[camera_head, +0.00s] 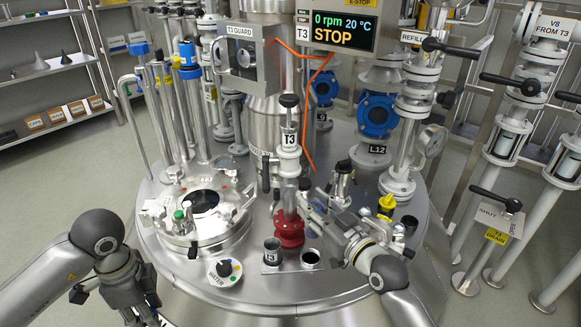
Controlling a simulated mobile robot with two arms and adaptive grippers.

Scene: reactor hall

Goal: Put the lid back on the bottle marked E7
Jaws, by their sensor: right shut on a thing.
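I cannot read an E7 mark on any bottle in this view. A small clear bottle with a green cap (179,215) stands on the vessel top beside the round opening. A yellow-capped item (387,204) stands right of my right gripper. My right gripper (308,203) reaches in from the lower right to the T3 column, just above the red flange (289,229). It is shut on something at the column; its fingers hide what. No loose lid can be made out. My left gripper (128,290) hangs at the lower left, away from these things; its fingertips are unclear.
The T3 column (289,145) rises mid-vessel, with an orange cable behind. A T3 cup (272,251) and an empty round hole (310,257) are in front. A round opening (203,203) is at left. Pipes and valves crowd the right; shelves (55,75) stand far left.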

